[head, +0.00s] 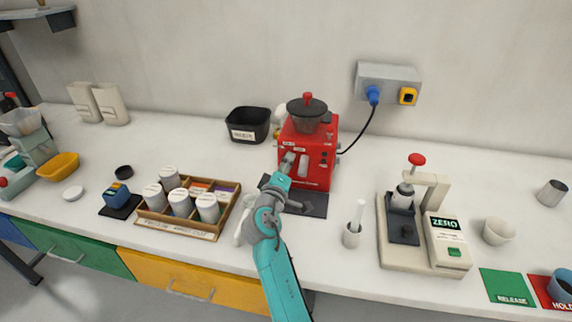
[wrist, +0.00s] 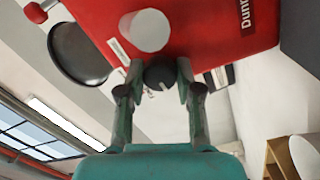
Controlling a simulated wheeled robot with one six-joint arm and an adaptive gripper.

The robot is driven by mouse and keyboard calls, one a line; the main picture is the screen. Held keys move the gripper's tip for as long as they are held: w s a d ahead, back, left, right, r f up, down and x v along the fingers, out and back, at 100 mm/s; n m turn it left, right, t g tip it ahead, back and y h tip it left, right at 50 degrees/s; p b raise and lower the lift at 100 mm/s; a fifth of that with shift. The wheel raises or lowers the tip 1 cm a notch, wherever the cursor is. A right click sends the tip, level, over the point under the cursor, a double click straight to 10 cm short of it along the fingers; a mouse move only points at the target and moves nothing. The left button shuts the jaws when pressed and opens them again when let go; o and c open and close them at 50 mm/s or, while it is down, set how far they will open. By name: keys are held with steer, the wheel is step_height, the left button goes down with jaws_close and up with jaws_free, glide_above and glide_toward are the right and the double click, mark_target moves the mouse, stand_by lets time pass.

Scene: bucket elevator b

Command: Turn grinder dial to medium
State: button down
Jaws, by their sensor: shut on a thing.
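The red grinder (head: 309,152) stands at the back middle of the counter, with a dark hopper lid on top. In the wrist view its red front (wrist: 205,30) fills the upper part. The dark round dial (wrist: 159,74) sits between my fingertips, with a light pointer mark on it. My gripper (wrist: 158,80) is shut on the dial, one finger on each side. In the head view my gripper (head: 288,165) reaches the left part of the grinder's front, and the dial is hidden behind it. Which setting the pointer marks cannot be read.
A white spout (wrist: 146,31) is close beside the dial. A dark mat (head: 312,206) lies before the grinder. A wooden tray of canisters (head: 178,224) is at left, a black bin (head: 247,125) behind. A scale and press (head: 425,232) stand at right.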

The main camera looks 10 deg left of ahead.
steer(key=n, duration=0.5)
steer(key=shift+y, duration=0.3)
steer(key=shift+n, duration=0.4)
steer(key=c, duration=1.1)
jaws_free()
steer(key=shift+o, duration=0.2)
steer(key=shift+s, duration=0.1)
steer(key=s, duration=1.2)
steer(key=shift+a+f, duration=0.3)
steer(key=shift+a, duration=0.1)
steer(key=shift+w, duration=0.1)
